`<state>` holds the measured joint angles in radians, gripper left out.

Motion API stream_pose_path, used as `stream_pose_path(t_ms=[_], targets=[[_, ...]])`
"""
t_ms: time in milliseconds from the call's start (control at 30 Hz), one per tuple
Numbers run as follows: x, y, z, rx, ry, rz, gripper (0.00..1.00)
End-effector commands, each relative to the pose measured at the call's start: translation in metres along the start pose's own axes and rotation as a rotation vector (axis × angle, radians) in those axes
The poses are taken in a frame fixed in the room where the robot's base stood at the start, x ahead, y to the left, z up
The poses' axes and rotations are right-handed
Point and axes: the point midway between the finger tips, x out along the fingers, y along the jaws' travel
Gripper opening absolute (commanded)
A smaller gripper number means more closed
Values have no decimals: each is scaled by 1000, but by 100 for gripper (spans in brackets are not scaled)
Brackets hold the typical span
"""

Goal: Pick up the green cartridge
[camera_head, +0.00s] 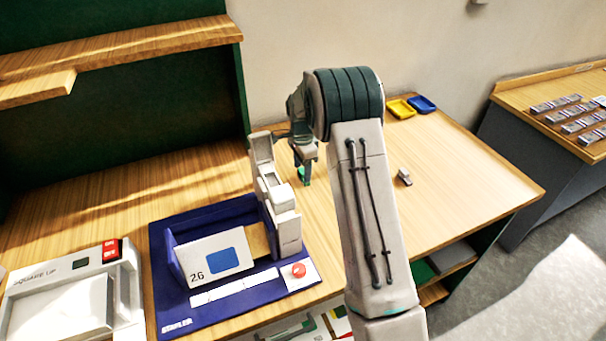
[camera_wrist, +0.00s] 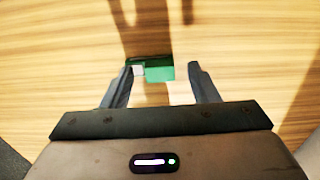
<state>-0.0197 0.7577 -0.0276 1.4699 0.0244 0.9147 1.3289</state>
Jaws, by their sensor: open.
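The green cartridge (camera_wrist: 159,72) is a small green block with a pale patch at its left end. In the wrist view it lies between the tips of my gripper (camera_wrist: 160,72), nearer the left finger; whether that finger touches it I cannot tell. A gap shows between the cartridge and the right finger. In the head view a bit of the green cartridge (camera_head: 302,172) shows on the wooden table just beneath my gripper (camera_head: 306,160), which points down. My gripper is open. My arm and fingers hide part of the cartridge in the head view.
A white stapler-like device (camera_head: 287,225) on a blue base (camera_head: 163,270) stands close left of my gripper. A small grey piece (camera_head: 404,177) lies to the right. Yellow (camera_head: 401,109) and blue (camera_head: 423,104) trays sit at the back. The table (camera_head: 470,190) is clear at right.

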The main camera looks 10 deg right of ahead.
Motion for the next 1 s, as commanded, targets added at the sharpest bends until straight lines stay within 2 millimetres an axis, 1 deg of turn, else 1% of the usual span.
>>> stream_pose_path(t_ms=[200, 233, 333, 367, 767, 867, 967, 1000], targets=[[1, 0, 0, 0, 0, -2, 54], [1, 0, 0, 0, 0, -2, 49], [1, 0, 0, 0, 0, -2, 21], [1, 0, 0, 0, 0, -2, 16], [-2, 0, 0, 0, 1, -2, 15], [-8, -1, 0, 0, 1, -4, 15], [-20, -1, 0, 0, 2, -5, 15], [-28, -1, 0, 0, 2, -6, 15]])
